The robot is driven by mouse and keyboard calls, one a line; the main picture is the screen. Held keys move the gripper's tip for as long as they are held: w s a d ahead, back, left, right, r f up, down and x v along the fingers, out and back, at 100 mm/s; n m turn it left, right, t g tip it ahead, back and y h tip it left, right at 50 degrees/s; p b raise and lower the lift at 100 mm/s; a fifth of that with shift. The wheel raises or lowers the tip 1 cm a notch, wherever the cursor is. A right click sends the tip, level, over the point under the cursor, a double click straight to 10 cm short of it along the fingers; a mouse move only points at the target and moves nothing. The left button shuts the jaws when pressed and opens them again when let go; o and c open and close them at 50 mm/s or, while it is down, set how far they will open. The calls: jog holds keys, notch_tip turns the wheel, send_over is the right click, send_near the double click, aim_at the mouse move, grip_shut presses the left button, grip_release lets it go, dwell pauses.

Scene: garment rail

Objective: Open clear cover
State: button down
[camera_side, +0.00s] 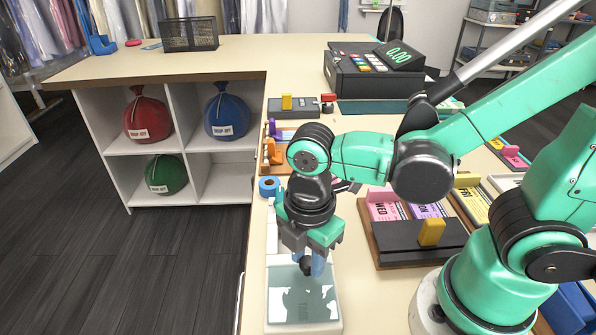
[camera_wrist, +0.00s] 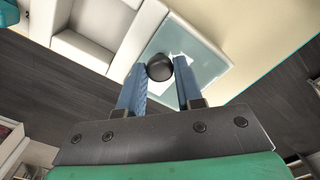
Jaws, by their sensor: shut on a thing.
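The clear cover (camera_side: 322,308) is a pale teal, see-through panel on a white box (camera_side: 335,325) at the near edge of the counter. It appears to lie flat, with pale shapes showing through it. In the wrist view the cover (camera_wrist: 208,62) shows beyond my fingers. A round black knob (camera_side: 306,266) stands on the cover; it also shows in the wrist view (camera_wrist: 160,67). My gripper (camera_side: 312,262) points down over the cover. Its blue fingers (camera_wrist: 161,80) are on either side of the knob and shut on it. The fingers partly hide the knob in the side view.
A blue tape roll (camera_side: 269,187) lies behind the box. A dark tray with a yellow handle (camera_side: 431,232) and colored cards stand to the right. A cash register (camera_side: 373,72) stands at the back. The counter's left edge is close to the box.

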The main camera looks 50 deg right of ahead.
aim_at(307, 262)
jog(key=shift+a, duration=0.1)
jog(key=c, duration=0.6)
grip_release()
jog(key=shift+r, duration=2.8)
jog(key=w+d+m+t, duration=0.2)
jog(key=d+m, duration=0.1)
jog(key=m, duration=0.3)
jog(key=w+d+r+m+t, duration=0.1)
jog(key=d+m+t, duration=0.1)
jog(key=m, duration=0.4)
jog(key=w+d+m+t, duration=0.2)
jog(key=d+m+t, duration=0.1)
jog(key=d+m, duration=0.2)
jog(key=shift+w+r+m, duration=0.35)
jog(key=shift+r+m, duration=0.05)
jog(key=shift+m, duration=0.1)
